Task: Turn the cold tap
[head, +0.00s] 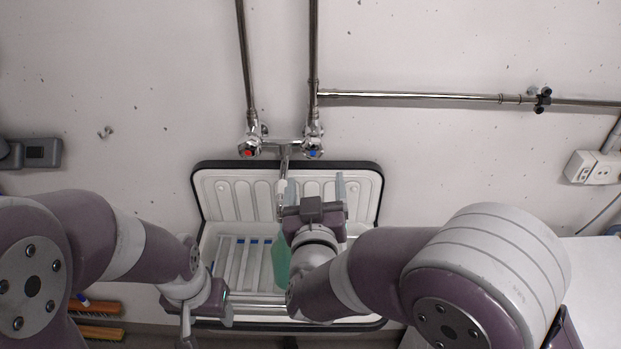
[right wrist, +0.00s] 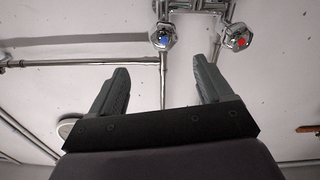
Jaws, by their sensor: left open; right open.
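The cold tap (head: 313,147) is a chrome knob with a blue cap on the wall mixer. It also shows in the right wrist view (right wrist: 163,38). The hot tap (head: 249,148) with a red cap is to its left. My right gripper (head: 311,182) is open and empty, just below the cold tap in the head view. In the right wrist view its two fingers (right wrist: 158,72) are spread, with the blue knob above the gap and apart from them. My left gripper (head: 206,316) is open at the lower left, by the sink's front; its fingertips are partly hidden.
The white sink (head: 214,190) with a dark rim stands under the mixer. The spout (head: 283,170) hangs between the taps. A green bottle (head: 280,262) is in the sink, partly behind my right arm. Chrome pipes (head: 420,97) run along the wall. Brushes (head: 97,308) are at lower left.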

